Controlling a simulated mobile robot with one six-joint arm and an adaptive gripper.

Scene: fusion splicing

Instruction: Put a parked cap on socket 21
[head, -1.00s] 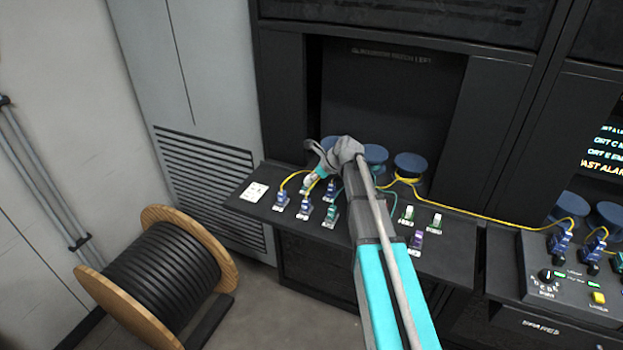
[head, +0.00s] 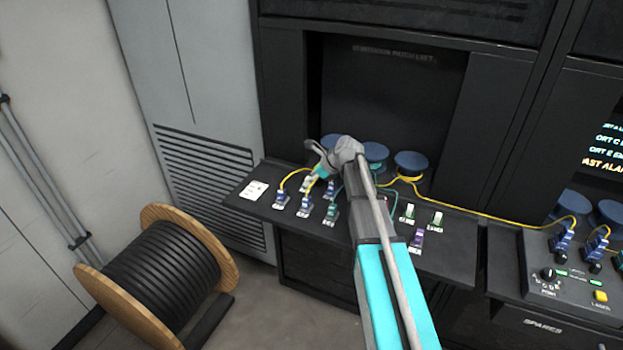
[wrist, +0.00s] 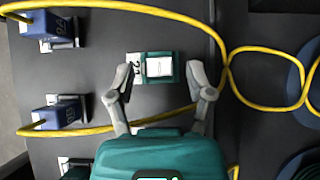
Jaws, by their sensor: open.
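My gripper (wrist: 160,78) is open above the shelf, its two fingers on either side of a green-framed piece with a white face (wrist: 159,67). A gap shows between each fingertip and this piece. A white label (wrist: 134,66) beside it seems to read 21, but it is small and blurred. I cannot tell whether the white face is a cap or part of the socket. In the head view my gripper (head: 312,182) is over the left part of the shelf and hides the spot below. Similar green-and-white pieces (head: 407,213) stand further right on the shelf.
Blue plugs (wrist: 50,24) with yellow cable (wrist: 150,8) stand left of my gripper. The cable loops around the piece and passes close to the right finger. A green plug (head: 331,213) and a purple one (head: 418,238) stand on the shelf (head: 375,275). Blue spools (head: 411,162) line its back.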

